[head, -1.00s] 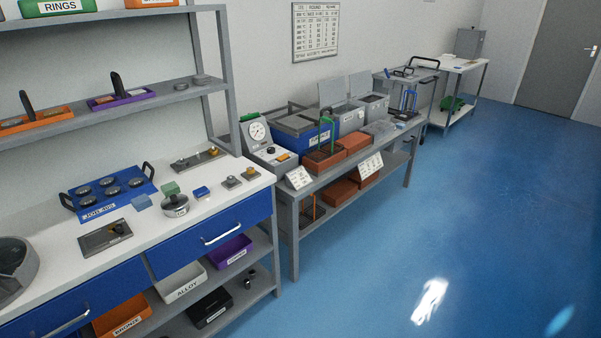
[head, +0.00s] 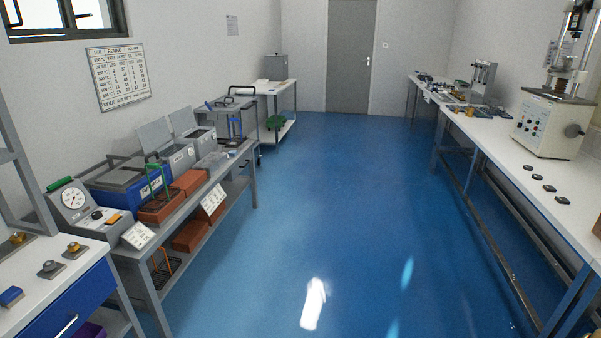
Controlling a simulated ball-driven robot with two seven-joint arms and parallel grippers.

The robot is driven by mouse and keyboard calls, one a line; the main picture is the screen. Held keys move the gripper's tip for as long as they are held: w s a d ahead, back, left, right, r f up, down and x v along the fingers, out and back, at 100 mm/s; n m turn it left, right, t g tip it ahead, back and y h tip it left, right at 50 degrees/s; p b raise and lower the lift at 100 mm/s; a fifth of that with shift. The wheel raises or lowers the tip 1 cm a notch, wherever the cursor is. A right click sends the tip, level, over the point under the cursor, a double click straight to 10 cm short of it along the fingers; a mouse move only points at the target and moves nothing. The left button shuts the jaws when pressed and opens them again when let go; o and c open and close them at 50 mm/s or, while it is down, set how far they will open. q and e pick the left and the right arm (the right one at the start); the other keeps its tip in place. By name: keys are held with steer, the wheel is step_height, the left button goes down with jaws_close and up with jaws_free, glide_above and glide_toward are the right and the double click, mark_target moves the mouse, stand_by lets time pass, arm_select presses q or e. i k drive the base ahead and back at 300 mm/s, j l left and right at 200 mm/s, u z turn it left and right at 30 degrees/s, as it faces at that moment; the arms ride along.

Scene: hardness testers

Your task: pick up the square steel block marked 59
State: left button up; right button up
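I cannot make out a square steel block marked 59; no such number is readable from here. Several small dark blocks (head: 543,187) lie in a row on the right white bench (head: 498,150), in front of a cream hardness tester (head: 548,124). They are too small to read. Neither of my grippers is in the head view.
A wide blue floor aisle (head: 320,210) runs clear to a grey door (head: 350,57). On the left stand a white bench with blue drawers (head: 75,295) and a grey bench (head: 143,281) with heat-treatment boxes. A white table (head: 285,88) stands at the far left.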

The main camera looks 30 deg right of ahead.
mark_target(561, 200)
steer(key=l+z, duration=0.15)
steer(key=z, duration=0.8)
steer(key=i+l+z, duration=0.6)
steer(key=z, duration=0.25)
steer(key=i+l+z, duration=0.2)
steer(key=i+z, duration=0.2)
steer(key=i+l+z, duration=0.1)
steer(key=i+z, duration=0.2)
steer(key=i, duration=1.7)
